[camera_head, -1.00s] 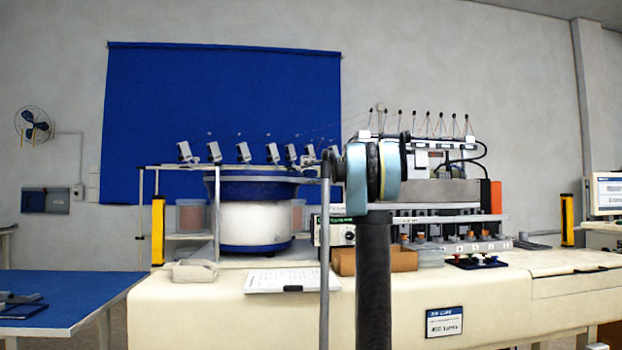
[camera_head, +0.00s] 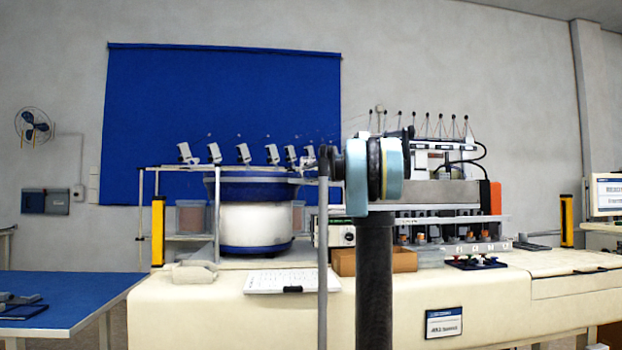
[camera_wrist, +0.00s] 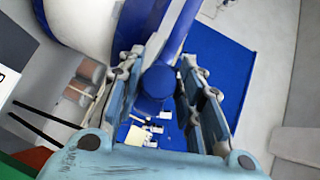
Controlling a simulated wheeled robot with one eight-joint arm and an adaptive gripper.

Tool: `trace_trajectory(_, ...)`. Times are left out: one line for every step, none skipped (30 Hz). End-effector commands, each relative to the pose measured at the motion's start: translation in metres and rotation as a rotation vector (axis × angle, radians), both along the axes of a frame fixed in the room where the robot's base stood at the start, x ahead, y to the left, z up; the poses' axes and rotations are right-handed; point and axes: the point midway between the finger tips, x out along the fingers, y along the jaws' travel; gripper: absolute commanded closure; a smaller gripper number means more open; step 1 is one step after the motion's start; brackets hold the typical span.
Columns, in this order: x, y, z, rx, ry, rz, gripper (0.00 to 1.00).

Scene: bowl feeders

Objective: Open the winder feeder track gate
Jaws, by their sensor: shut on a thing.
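In the wrist view my gripper (camera_wrist: 160,68) has one finger on each side of a blue round-ended knob (camera_wrist: 158,82), closed on it. The knob lies at the end of a blue bar (camera_wrist: 178,32) that runs up and to the right. I take the knob to be part of the track gate, but the picture does not make this certain. In the head view my own arm hides the gripper and the gate. The feeder bowl (camera_head: 254,224), white with blue bands, stands left of my arm.
The cream bench (camera_head: 230,310) carries an open cardboard box (camera_head: 403,262), a white keyboard-like panel (camera_head: 265,282) and the winder machine (camera_head: 440,192). Yellow posts (camera_head: 158,230) stand at both sides. A blue table (camera_head: 60,290) is at the left.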

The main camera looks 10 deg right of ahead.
Motion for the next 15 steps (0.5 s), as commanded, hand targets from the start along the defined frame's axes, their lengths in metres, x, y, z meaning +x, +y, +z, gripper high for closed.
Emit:
trace_trajectory(0.0005, -0.0010, -0.0041, -0.010, 0.002, 0.001, 1.00)
trace_trajectory(0.0006, -0.0010, -0.0040, -0.010, 0.002, 0.001, 1.00)
trace_trajectory(0.0007, -0.0009, -0.0040, -0.010, 0.002, 0.001, 1.00)
trace_trajectory(0.0007, -0.0009, -0.0041, -0.010, 0.002, 0.001, 1.00)
trace_trajectory(0.0007, -0.0009, -0.0041, -0.010, 0.002, 0.001, 1.00)
trace_trajectory(0.0007, -0.0009, -0.0041, -0.010, 0.002, 0.001, 1.00)
trace_trajectory(0.0008, -0.0009, -0.0041, -0.010, 0.002, 0.001, 0.62)
trace_trajectory(0.0008, -0.0008, -0.0040, -0.008, 0.002, 0.001, 0.55)
trace_trajectory(0.0008, -0.0008, -0.0037, -0.008, 0.002, 0.001, 0.53)
trace_trajectory(0.0007, -0.0008, -0.0034, -0.008, 0.001, 0.001, 0.53)
trace_trajectory(0.0006, -0.0007, -0.0031, -0.007, 0.002, 0.001, 0.53)
trace_trajectory(0.0004, -0.0006, -0.0027, -0.006, 0.001, 0.001, 0.53)
trace_trajectory(0.0004, -0.0005, -0.0026, -0.006, 0.001, 0.001, 0.53)
trace_trajectory(0.0004, -0.0004, -0.0024, -0.006, 0.002, 0.001, 0.53)
trace_trajectory(0.0004, -0.0004, -0.0022, -0.005, 0.001, 0.001, 0.53)
